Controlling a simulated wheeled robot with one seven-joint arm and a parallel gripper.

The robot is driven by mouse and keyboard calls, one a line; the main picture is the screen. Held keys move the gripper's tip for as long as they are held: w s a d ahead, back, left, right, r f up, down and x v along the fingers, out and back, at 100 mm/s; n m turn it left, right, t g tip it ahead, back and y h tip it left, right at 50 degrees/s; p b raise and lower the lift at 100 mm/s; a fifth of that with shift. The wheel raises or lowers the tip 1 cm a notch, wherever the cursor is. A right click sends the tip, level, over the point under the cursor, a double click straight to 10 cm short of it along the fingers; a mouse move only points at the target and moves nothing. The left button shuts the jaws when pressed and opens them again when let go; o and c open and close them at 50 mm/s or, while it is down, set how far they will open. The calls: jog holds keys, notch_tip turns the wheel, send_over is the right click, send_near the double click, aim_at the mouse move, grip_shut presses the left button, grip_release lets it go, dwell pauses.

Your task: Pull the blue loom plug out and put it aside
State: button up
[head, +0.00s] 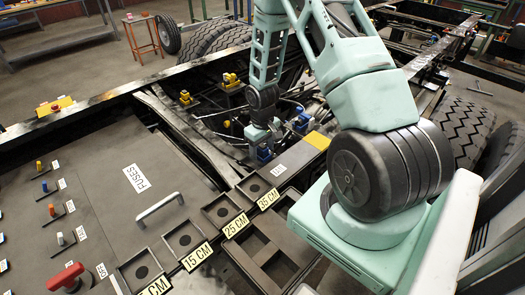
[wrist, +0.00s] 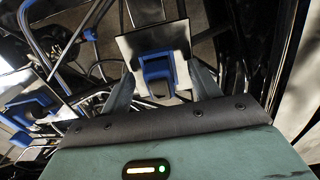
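A blue plug (wrist: 154,68) with a dark centre sits in front of a pale square plate in the wrist view. My gripper (wrist: 163,82) has one finger on each side of it, with visible gaps, so it is open and not touching the plug's sides. In the head view my gripper (head: 262,138) points down into the chassis, just above a blue part (head: 264,154). A second blue plug (head: 302,122) is to the right of the gripper; a blue connector (wrist: 30,112) also shows at the left of the wrist view.
Thin pipes and cables run around the plugs. Dark chassis rails (head: 110,92) and tyres (head: 215,38) surround the area. A panel with labelled square trays (head: 222,210) and an open divided bin (head: 262,250) lies at the front. A grab handle (head: 160,208) stands up from the panel.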

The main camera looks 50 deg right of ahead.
aim_at(262, 145)
jog(key=shift+o, duration=0.5)
jog(key=shift+r, duration=0.25)
notch_tip(262, 145, up, 17)
jog(key=b, duration=0.2)
dwell(0.4)
